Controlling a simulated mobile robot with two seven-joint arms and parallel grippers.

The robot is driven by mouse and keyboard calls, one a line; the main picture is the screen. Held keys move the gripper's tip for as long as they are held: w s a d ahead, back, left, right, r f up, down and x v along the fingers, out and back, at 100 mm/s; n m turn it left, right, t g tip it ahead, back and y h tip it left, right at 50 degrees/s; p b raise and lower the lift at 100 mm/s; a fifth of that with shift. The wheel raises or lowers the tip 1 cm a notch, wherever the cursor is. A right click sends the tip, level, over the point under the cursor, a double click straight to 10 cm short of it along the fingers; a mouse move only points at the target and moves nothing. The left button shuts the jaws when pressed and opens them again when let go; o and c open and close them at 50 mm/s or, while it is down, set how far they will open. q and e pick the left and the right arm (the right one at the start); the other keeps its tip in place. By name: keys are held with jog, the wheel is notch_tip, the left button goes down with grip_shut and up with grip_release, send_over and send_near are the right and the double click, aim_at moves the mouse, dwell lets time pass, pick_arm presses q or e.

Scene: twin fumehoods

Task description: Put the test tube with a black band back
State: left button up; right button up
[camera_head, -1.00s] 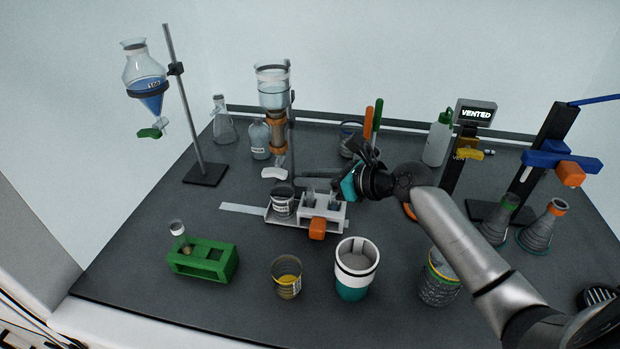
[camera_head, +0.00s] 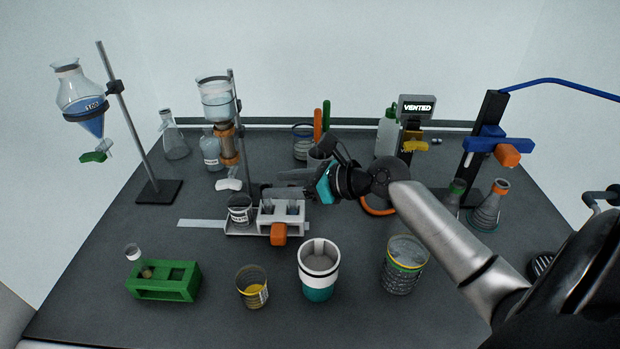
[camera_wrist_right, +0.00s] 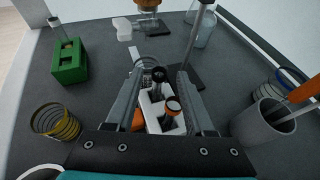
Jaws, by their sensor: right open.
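My right gripper (camera_head: 290,184) is open just behind and above a small white rack (camera_head: 267,231). In the right wrist view its two fingers (camera_wrist_right: 160,88) stand apart, with the rack and two tubes showing between them. One tube (camera_wrist_right: 172,106) has a pale rim and a dark band below it. The other tube (camera_wrist_right: 158,74) has a dark top. I cannot tell for certain which is the black-banded one. Neither tube is held. A green rack (camera_head: 150,291) at front left holds a tube with a white top (camera_head: 133,252). My left gripper is not in view.
A labelled beaker (camera_head: 240,209) stands beside the white rack. A cup with orange and green handles (camera_head: 318,125) stands behind the gripper. The front middle bench has free room.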

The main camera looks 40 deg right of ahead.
jog(key=p+v, duration=0.1)
jog(key=v, duration=0.6)
jog(key=shift+s, duration=0.3)
